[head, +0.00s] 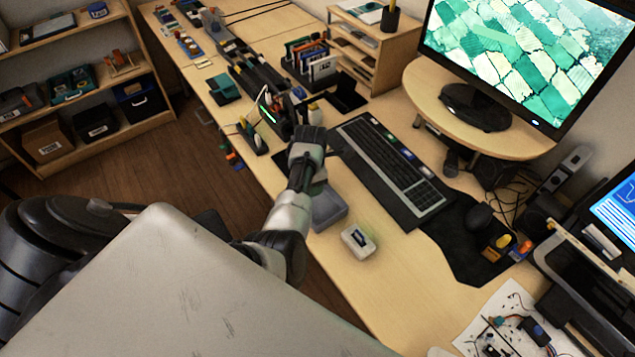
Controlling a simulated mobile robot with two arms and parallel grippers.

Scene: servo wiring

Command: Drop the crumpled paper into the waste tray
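My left arm comes in from the left, and its gripper (312,142) is over the desk at the left end of the keyboard. Its fingers are too small and hidden by the wrist to show whether they are open or shut. A shallow grey tray (326,211), perhaps the waste tray, sits on the desk beside my forearm, which partly covers it. I cannot clearly see any crumpled paper. A white lump (440,352) cut off at the bottom edge is too little in view to identify. My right gripper is not in view.
A small white box (358,241) stands right of the tray. The keyboard (398,165), mouse (479,216) and a round monitor stand (460,120) lie to the right. Tools and holders crowd the far desk. Bare wood lies in front of the white box.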

